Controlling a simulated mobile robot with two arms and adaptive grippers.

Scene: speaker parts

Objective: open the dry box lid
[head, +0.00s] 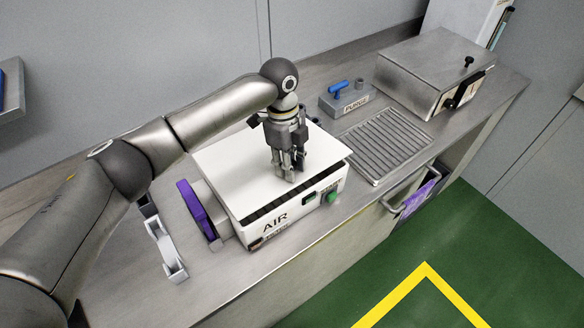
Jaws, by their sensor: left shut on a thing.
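A metal box with a closed, flat lid (428,58), which I take to be the dry box, stands at the far right of the bench. A black knob sits on its lid and a dark latch or handle (464,90) is on its front. My left gripper (291,174) points down over the white top of the box marked AIR, well to the left of the metal box. It is shut on a small dark thing, mostly hidden by the fingers. I cannot tell whether the fingers touch the white top. My right gripper is not in view.
The AIR box (225,178) has a green button in front and a purple panel at its left. A block marked PURGE (345,104) with a blue lever and a ribbed tray (385,145) lie between it and the metal box. A pale holder (165,250) stands at left.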

